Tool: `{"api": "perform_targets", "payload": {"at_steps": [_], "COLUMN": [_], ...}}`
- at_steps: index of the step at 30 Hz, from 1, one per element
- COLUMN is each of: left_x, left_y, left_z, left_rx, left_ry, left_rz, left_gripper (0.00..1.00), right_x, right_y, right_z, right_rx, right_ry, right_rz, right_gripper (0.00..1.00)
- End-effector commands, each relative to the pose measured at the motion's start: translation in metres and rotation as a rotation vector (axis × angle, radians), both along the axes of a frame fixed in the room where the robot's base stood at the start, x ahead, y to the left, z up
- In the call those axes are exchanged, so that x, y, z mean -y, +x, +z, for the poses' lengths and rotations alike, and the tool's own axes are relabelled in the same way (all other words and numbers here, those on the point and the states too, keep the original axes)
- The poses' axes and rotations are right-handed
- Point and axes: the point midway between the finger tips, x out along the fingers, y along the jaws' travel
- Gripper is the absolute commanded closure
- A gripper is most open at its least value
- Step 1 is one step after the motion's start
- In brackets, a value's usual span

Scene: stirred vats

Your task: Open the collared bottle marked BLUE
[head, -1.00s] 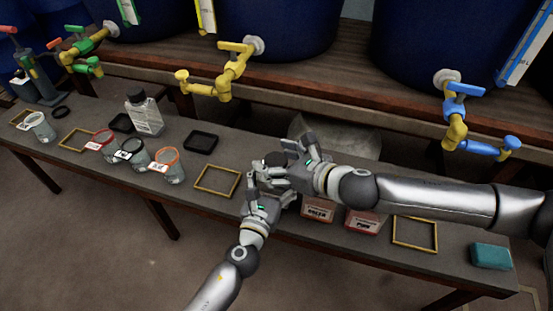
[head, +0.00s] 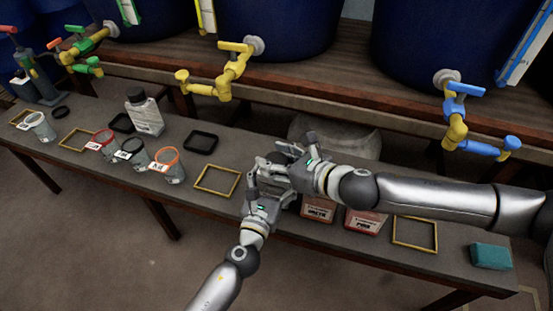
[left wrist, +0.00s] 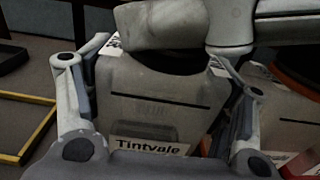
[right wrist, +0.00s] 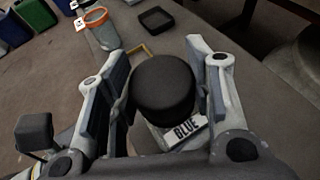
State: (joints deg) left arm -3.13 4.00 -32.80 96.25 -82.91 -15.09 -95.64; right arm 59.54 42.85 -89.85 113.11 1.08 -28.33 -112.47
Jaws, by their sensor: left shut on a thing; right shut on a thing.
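The bottle marked BLUE stands between my two grippers and is mostly hidden by them in the head view. The left wrist view shows its pale grey body (left wrist: 160,92) with a "Tintvale" label. The right wrist view shows its round black cap (right wrist: 163,85) and a white BLUE tag (right wrist: 187,130) beside it. My left gripper (head: 263,184) is shut on the bottle's body, one finger on each side. My right gripper (head: 287,163) is above, with its fingers shut on the black cap. The collar is not clearly visible.
A white bottle with a dark cap (head: 146,114) and several ringed cups (head: 134,154) stand to the left. An empty yellow frame (head: 217,181) lies beside my grippers. Red boxes (head: 318,209) and a teal block (head: 491,256) are to the right. Vat taps (head: 456,128) overhang behind.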

Motion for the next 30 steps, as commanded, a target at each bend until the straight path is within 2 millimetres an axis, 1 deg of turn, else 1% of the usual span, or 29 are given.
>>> {"api": "perform_targets", "payload": {"at_steps": [10,25,30], "left_x": [0.000,0.000,0.000], "left_y": [0.000,0.000,0.000], "left_z": [0.000,0.000,0.000], "left_rx": [0.000,0.000,0.000], "left_ry": [0.000,0.000,0.000], "left_rz": [0.000,0.000,0.000], "left_gripper": [0.67,0.67,0.67], "right_x": [0.000,0.000,0.000], "right_y": [0.001,0.000,0.000], "right_z": [0.002,0.020,0.022], "right_rx": [0.002,0.002,0.000], "right_ry": [0.000,-0.001,0.000], "right_rz": [-0.001,0.000,0.000], "right_gripper": [0.82,0.82,0.82]}}
